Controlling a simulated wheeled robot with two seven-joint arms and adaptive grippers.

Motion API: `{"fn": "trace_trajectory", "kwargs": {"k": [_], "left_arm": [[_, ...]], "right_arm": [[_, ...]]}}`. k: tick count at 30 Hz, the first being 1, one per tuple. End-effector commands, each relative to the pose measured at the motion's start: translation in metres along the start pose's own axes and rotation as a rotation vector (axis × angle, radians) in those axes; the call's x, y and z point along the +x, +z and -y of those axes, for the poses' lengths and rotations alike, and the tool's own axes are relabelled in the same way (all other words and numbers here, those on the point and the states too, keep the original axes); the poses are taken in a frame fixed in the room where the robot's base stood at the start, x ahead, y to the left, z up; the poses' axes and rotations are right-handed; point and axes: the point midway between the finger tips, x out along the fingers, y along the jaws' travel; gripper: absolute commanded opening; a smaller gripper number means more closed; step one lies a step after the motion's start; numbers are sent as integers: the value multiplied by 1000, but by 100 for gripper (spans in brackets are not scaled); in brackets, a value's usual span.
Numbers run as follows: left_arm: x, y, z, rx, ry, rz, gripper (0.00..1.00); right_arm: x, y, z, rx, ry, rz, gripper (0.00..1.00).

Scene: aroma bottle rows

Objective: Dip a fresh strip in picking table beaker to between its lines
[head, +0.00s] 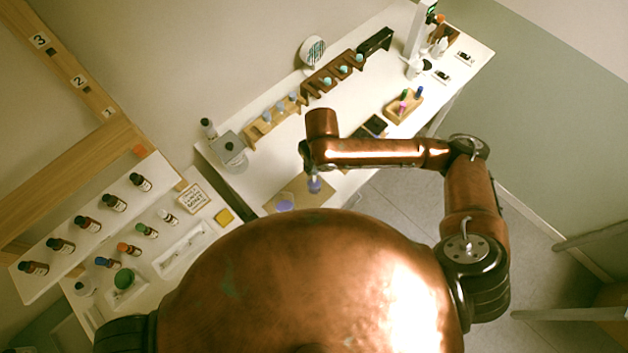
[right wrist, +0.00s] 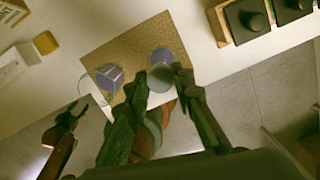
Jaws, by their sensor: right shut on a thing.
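My right gripper (head: 313,176) (right wrist: 160,76) is shut on a blue-purple vessel (head: 314,187) (right wrist: 162,57) with a greyish round top, above or on a brown mat. A clear beaker (head: 285,205) (right wrist: 108,76) with purple contents stands beside it on the mat. A round green-filled vessel (head: 124,279), perhaps a beaker, stands on the left table; its lines are too small to see. A white slotted tray (head: 180,249) lies near it; I cannot make out strips. My left gripper (right wrist: 70,118) shows open and apparently empty in the right wrist view; it is hidden in the head view.
Several brown bottles (head: 87,224) stand on a raised white shelf. A yellow block (head: 224,216) and a sign card (head: 193,198) are nearby. Bottle racks (head: 333,73) line the back of the white table. A wooden block (head: 404,104) holds coloured pieces. The table's front edge is close to the mat.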

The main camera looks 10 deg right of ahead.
Motion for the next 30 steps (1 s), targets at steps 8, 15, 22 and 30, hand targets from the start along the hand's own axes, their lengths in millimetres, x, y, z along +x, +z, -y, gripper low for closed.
{"fn": "trace_trajectory", "kwargs": {"k": [8, 15, 22, 30], "left_arm": [[2, 0, 0, 0, 0, 0, 40], [4, 0, 0, 0, 0, 0, 40], [5, 1, 0, 0, 0, 1, 40], [6, 1, 0, 0, 0, 1, 40]], "right_arm": [[4, 0, 0, 0, 0, 0, 7], [7, -1, 0, 0, 0, 0, 7], [10, -1, 0, 0, -1, 0, 7], [14, -2, 0, 0, -1, 0, 7]]}}
